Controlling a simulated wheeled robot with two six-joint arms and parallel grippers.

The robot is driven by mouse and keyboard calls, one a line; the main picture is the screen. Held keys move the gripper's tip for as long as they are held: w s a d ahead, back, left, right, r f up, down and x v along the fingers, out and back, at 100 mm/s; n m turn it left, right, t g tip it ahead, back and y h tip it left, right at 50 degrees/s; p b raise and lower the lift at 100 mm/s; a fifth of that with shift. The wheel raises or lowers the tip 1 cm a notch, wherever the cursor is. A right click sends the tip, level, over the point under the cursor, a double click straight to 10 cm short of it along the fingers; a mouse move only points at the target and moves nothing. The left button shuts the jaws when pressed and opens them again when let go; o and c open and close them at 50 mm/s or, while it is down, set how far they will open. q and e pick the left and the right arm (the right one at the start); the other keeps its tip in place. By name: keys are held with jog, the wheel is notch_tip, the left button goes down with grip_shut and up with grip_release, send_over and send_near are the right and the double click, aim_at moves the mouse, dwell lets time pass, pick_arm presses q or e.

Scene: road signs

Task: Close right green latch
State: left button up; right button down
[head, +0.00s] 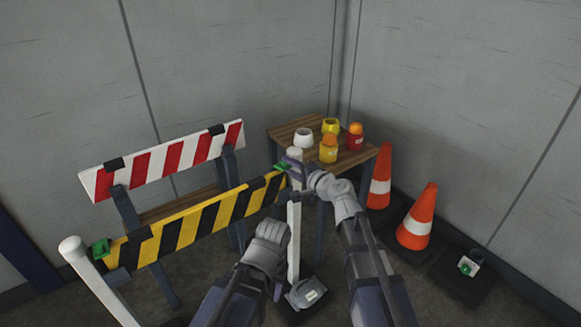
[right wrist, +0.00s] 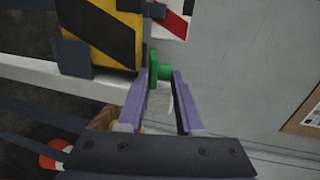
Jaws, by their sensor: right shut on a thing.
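The right green latch (head: 281,167) is at the right end of the yellow-and-black board (head: 205,222), by the top of the right white post (head: 294,240). My right gripper (head: 293,170) is at this latch. In the right wrist view the green latch (right wrist: 154,68) lies between the fingertips of my right gripper (right wrist: 158,78), which is shut on it. Part of the latch is hidden by the fingers. The left green latch (head: 100,247) is at the board's other end. My left gripper (head: 279,287) is low, left of the right post; its jaws cannot be made out.
A red-and-white board (head: 165,160) stands behind. A wooden table (head: 285,130) with several white, yellow and red lamps is behind the right post. Orange cones (head: 417,218) and a small green-topped item (head: 468,267) stand at right. Grey walls close the corner.

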jog(key=shift+a, duration=0.15)
jog(key=c, duration=0.8)
grip_release()
jog(key=shift+o, duration=0.2)
jog(key=shift+s, duration=0.1)
jog(key=p+v, duration=0.1)
jog(key=v, duration=0.6)
jog(key=shift+s+d+p, duration=0.25)
jog(key=shift+d+p, duration=0.05)
